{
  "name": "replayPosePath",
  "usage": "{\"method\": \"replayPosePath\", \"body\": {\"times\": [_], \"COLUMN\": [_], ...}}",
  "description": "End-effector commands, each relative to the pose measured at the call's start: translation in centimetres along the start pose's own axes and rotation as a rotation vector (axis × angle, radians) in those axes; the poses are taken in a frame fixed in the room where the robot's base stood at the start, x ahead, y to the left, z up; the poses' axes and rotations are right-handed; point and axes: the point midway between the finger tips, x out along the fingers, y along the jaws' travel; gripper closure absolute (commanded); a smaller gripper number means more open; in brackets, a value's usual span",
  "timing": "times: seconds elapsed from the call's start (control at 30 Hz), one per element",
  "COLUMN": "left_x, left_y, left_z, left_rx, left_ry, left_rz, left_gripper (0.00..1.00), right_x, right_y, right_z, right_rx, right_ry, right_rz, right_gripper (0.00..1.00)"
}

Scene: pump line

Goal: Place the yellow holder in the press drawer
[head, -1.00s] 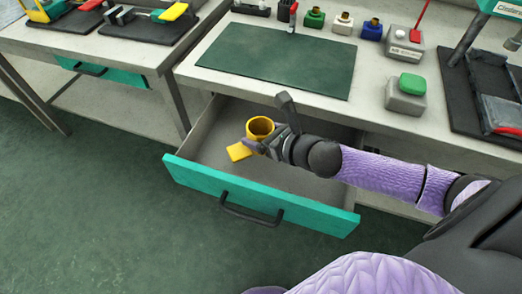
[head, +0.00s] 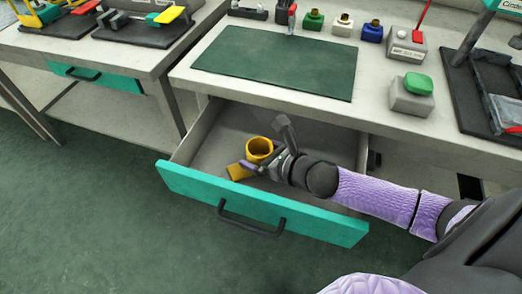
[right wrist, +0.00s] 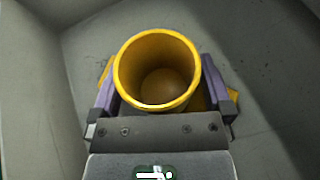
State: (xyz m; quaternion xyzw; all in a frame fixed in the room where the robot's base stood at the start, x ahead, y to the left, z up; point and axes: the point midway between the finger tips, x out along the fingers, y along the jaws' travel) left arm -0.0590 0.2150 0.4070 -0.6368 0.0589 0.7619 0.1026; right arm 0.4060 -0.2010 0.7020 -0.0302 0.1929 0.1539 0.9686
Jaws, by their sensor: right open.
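The yellow holder (head: 260,150), an open round cup with a flat base plate, is inside the pulled-out press drawer (head: 260,204), which has a teal front and black handle. It stands upright near the drawer's left part. My right gripper (head: 254,168) is down in the drawer at the holder. In the right wrist view the holder (right wrist: 157,70) sits between the two purple-grey fingers (right wrist: 163,100), which are spread to either side of the cup. Whether the base touches the drawer floor is hard to tell. My left gripper is not in view.
The workbench above the drawer carries a green mat (head: 276,62), several coloured bottles along the back, a grey box with a green button (head: 412,92) and a black press stand at right. A second bench (head: 100,45) stands at left.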

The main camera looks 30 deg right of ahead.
Motion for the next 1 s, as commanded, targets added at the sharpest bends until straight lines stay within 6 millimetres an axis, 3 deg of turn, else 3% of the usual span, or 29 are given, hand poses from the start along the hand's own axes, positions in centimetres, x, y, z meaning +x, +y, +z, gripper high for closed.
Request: {"method": "replayPosePath", "body": {"times": [0.17,0.6,0.77,1.0], "left_x": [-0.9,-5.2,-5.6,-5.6], "left_y": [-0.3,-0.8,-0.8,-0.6], "left_z": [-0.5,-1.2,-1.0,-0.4], "left_rx": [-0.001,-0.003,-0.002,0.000], "left_ry": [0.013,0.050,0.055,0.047], "left_rz": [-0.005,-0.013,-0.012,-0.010], "left_gripper": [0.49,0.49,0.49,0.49], "right_x": [-1.3,-10.5,-11.9,-12.2], "right_y": [0.0,0.0,0.0,0.0], "right_z": [0.5,0.6,0.4,0.3], "right_rx": [0.001,0.003,0.002,0.000], "right_ry": [0.002,0.001,0.000,0.000], "right_rz": [0.000,-0.001,0.000,0.000], "right_gripper": [0.00,0.00,0.00,0.00]}}
